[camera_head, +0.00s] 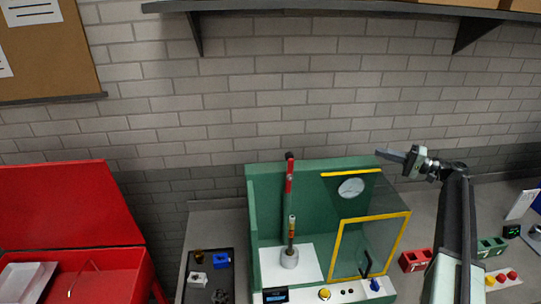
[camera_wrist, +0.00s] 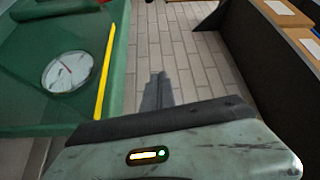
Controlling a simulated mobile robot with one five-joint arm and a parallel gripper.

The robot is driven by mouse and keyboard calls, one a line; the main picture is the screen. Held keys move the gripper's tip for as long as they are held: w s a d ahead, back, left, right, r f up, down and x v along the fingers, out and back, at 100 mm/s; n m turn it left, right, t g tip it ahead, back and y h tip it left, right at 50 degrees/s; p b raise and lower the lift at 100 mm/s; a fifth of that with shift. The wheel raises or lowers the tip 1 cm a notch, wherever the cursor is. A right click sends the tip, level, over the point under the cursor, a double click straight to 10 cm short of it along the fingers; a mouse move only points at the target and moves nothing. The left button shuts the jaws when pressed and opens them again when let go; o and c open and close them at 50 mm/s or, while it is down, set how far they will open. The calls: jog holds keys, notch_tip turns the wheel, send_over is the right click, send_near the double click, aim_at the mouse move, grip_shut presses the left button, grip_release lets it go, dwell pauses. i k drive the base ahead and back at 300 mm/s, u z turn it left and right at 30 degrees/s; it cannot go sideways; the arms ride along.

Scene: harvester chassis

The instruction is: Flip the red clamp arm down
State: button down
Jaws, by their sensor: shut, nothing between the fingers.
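The red clamp arm (camera_head: 289,186) stands upright inside the green machine housing (camera_head: 262,182), with a dark knob at its top. Below it a thin spindle with an orange band rises from a pale round base on a white plate (camera_head: 308,262). My gripper (camera_head: 380,152) is shut and empty. It is up at the right of the housing, well to the right of the clamp arm, pointing left. In the wrist view my gripper's fingers (camera_wrist: 157,78) are together over the brick wall, and the clamp arm does not show there.
A yellow-framed clear door (camera_head: 375,219) covers the housing's right half, below a round gauge (camera_head: 351,187). A shelf (camera_head: 330,7) runs above. A red toolbox (camera_head: 70,220) stands open at left, beside a dark tray (camera_head: 193,262). Red and green blocks (camera_head: 415,260) lie at right.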

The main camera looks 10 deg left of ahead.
aim_at(289, 157)
jog(key=u, duration=0.55)
jog(key=k, duration=0.9)
jog(key=u, duration=0.1)
jog(key=i, duration=0.9)
jog(key=z, duration=0.05)
